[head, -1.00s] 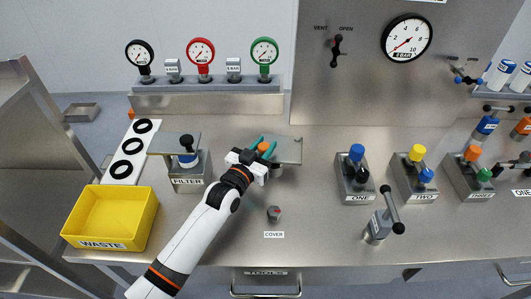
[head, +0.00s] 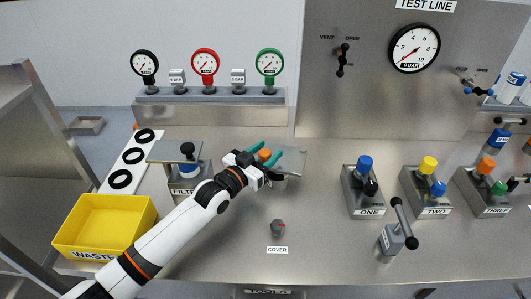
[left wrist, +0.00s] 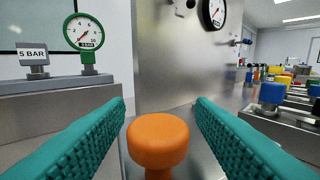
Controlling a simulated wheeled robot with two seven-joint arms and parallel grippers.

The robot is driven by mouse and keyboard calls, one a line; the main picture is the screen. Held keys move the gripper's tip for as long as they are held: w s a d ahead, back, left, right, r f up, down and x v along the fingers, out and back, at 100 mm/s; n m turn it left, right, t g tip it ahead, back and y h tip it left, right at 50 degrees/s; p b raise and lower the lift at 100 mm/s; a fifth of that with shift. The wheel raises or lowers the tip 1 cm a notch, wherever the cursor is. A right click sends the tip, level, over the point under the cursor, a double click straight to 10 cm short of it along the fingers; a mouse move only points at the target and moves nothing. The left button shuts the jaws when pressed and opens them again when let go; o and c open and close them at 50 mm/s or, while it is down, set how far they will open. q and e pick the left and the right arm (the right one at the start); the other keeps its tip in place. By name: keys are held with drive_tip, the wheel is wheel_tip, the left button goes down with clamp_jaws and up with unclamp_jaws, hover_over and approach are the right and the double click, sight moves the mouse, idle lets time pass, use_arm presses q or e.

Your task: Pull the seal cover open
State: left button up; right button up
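The seal cover (head: 291,161) is a flat grey plate on a small station at the middle back of the bench, with an orange knob (head: 265,155) at its left side. My left gripper (head: 269,150) reaches it from the front left. Its teal fingers are open on either side of the knob. In the left wrist view the orange knob (left wrist: 157,138) stands between the two fingers, with a narrow gap showing on each side. The gripper hides part of the station below. My right gripper is not in view.
The filter station (head: 187,170) and the yellow waste bin (head: 105,222) stand left of my arm. Gauges (head: 205,62) line the back ledge. Valve blocks (head: 362,190) stand to the right. The bench front centre is clear.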

use_arm(q)
drive_tip(key=shift+s+a+f, duration=0.2)
drive_tip(key=shift+s+a, duration=0.2)
drive_tip(key=b+v, duration=0.1)
drive_tip(key=v, duration=1)
drive_tip(key=shift+b, duration=0.3)
drive_tip(key=shift+r, duration=0.15)
